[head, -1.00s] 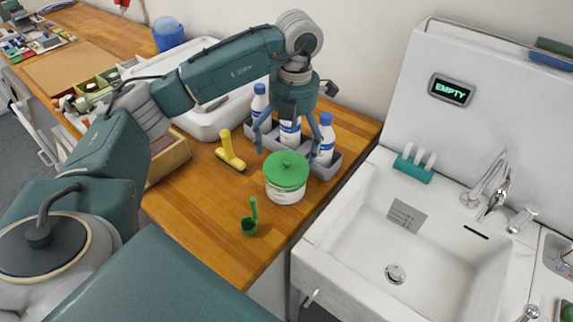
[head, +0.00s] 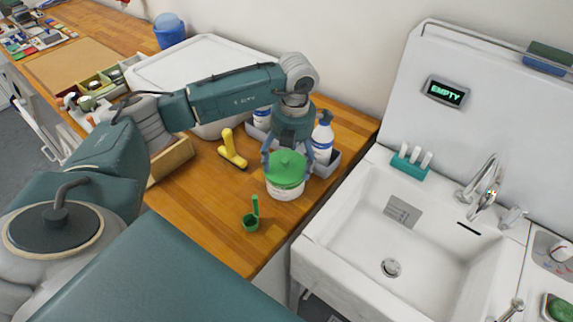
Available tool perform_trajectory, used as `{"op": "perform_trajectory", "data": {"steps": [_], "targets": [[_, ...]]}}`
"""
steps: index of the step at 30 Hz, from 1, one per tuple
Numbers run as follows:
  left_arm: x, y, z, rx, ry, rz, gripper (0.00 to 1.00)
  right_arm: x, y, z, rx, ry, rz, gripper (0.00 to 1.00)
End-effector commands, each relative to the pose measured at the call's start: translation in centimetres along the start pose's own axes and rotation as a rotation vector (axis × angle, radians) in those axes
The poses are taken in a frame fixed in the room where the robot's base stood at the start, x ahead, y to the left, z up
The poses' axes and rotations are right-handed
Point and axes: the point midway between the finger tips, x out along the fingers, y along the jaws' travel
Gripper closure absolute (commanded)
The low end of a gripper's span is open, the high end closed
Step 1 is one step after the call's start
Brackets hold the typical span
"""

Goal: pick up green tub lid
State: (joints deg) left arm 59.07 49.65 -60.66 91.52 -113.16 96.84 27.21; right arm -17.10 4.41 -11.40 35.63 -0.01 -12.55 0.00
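The green tub lid (head: 285,171) is a round disc with a small knob, sitting on a white tub (head: 286,191) on the wooden counter. My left gripper (head: 286,164) has come down from above in the head view. Its fingers stand on either side of the lid, close to its rim. I cannot tell whether they touch it. The lid looks level and rests on the tub. My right gripper is not in view.
A grey caddy (head: 322,170) with bottles stands right behind the tub. A green scoop (head: 251,217) is in front, and a yellow tool (head: 232,151) lies to the left. The sink (head: 410,235) is to the right.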

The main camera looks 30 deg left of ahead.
Motion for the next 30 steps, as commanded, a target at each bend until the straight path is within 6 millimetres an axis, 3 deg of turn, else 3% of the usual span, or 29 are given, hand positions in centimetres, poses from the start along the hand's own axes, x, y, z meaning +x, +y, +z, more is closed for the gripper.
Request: {"op": "perform_trajectory", "data": {"steps": [13, 19, 23, 30], "targets": [[-0.1, 0.2, -0.1, -0.003, 0.003, 0.005, 0.38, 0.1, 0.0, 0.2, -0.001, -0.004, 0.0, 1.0], [-1.5, 0.3, 0.0, -0.004, 0.0, 0.004, 0.38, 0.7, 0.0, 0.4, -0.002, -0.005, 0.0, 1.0], [-3.9, 0.5, 0.1, -0.003, -0.005, 0.003, 0.38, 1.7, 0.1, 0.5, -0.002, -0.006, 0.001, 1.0], [-11.1, 0.9, 0.2, -0.002, -0.008, 0.002, 0.38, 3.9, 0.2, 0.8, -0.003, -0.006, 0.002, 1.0]]}}
